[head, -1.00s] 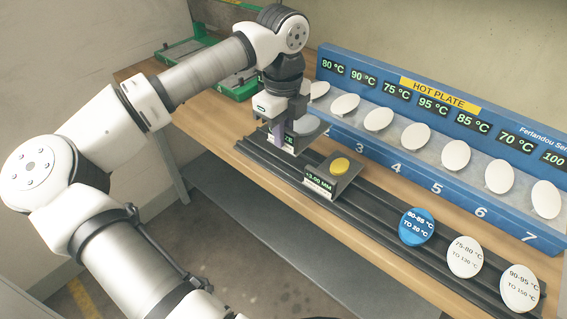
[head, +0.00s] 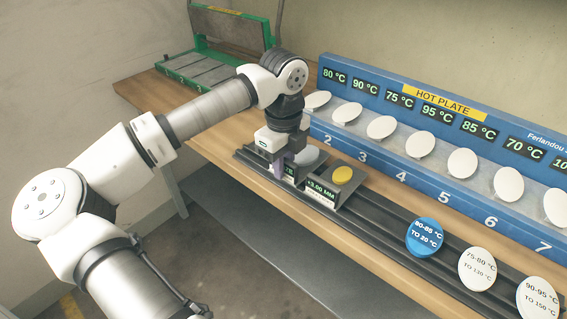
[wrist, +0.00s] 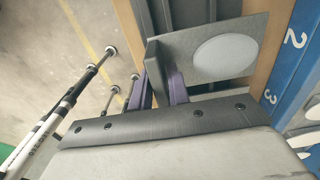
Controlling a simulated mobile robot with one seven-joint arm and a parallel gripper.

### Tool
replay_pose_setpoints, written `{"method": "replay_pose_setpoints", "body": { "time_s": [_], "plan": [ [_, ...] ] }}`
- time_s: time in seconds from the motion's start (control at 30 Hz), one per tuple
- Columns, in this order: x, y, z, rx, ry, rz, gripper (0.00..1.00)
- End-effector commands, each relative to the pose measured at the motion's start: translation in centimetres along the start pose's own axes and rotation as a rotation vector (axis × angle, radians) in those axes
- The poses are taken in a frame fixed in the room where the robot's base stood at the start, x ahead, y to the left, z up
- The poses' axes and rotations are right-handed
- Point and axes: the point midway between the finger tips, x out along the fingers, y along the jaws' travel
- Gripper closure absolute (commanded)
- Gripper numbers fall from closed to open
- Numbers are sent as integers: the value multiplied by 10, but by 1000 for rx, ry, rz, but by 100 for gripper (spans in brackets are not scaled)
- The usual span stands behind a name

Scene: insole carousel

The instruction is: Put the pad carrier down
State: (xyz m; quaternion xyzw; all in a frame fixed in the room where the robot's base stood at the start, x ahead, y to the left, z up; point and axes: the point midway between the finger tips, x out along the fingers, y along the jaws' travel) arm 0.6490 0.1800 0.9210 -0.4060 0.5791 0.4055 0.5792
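The pad carrier is a dark grey bracket with a pale round pad (head: 306,156) and a small label on its front. It stands upright at the left end of the dark rail (head: 385,222), and appears to rest on it, though the contact is hidden. In the wrist view the pad carrier (wrist: 182,58) shows its flat top and upright plate. My gripper (head: 281,166) is at the carrier's front, with its purple fingers (wrist: 163,90) on either side of the upright plate. It looks shut on the plate.
A second carrier with a yellow pad (head: 342,175) and "+3.00 MM" label stands close on the right. A blue disc (head: 425,237) and white discs (head: 477,268) are farther along the rail. The blue hot plate (head: 390,160) runs behind. A green-framed device (head: 215,50) is at back left.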

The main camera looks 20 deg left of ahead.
Motion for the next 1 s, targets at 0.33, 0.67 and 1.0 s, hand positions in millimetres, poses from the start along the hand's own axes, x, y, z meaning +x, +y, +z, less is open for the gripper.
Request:
{"method": "replay_pose_setpoints", "body": {
  "time_s": [0.33, 0.67, 1.0],
  "plan": [
    [-1, 0, 0, 0, 0, 0, 67],
    [-34, 0, 1, -1, -4, -2, 67],
    [-104, 0, 0, -1, -3, -1, 67]
  ]
}}
